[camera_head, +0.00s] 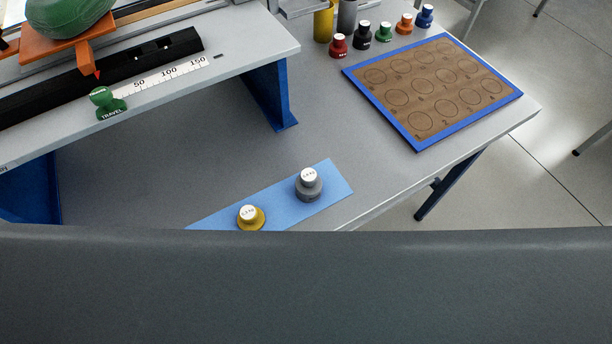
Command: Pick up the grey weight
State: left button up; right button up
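The grey weight (309,187) stands upright on a light blue strip (335,183) on the grey table. It has a white labelled top. A yellow weight (251,218) stands on the same strip, to the left and nearer. Neither of my grippers is in view. A wide dark grey surface covers the bottom of the view and hides the near end of the strip.
A blue-edged brown board (433,88) with numbered circles lies at the right. Several coloured weights stand behind it, including a red one (339,45). A raised grey platform (222,63) with a travel scale (165,82) and green marker (108,104) fills the upper left.

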aim_at(309, 185)
jog(key=k+l, duration=0.25)
jog(key=l, duration=0.15)
jog(key=k+l, duration=0.3)
jog(key=l, duration=0.15)
jog(key=k+l, duration=0.25)
jog(key=l, duration=0.15)
jog(key=k+l, duration=0.3)
jog(key=l, duration=0.15)
jog(key=j+z, duration=0.05)
